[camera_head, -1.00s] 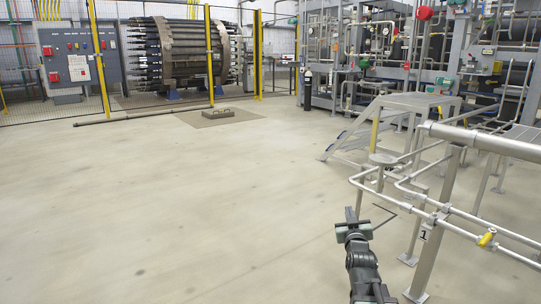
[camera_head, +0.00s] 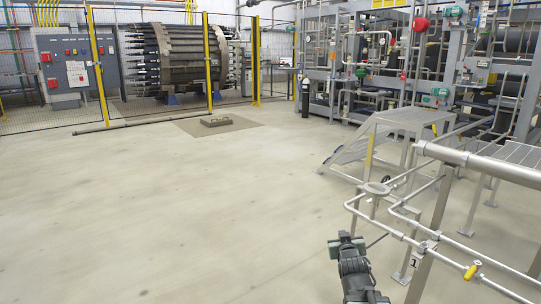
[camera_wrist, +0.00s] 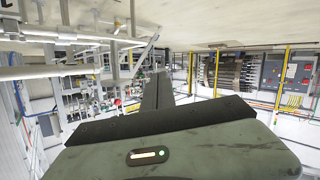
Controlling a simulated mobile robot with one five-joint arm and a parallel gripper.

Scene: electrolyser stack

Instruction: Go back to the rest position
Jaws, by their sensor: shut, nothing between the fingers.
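My gripper (camera_head: 346,242) shows at the bottom of the head view, right of the middle, at the end of my dark arm. It is over the pale floor and left of the pipe rails, apparently holding nothing. In the wrist view, my gripper's dark fingers (camera_wrist: 158,92) are together, with no object between them. The wrist picture shows the hall upside down. The rest position itself is not marked by anything in view.
Grey pipe rails (camera_head: 400,222) with a yellow valve handle (camera_head: 472,270) stand close on my right. Behind them are metal steps (camera_head: 355,146) and piping racks. A fence with yellow posts (camera_head: 208,60) fronts the electrolyser stack (camera_head: 180,58). The floor (camera_head: 150,210) at left is clear.

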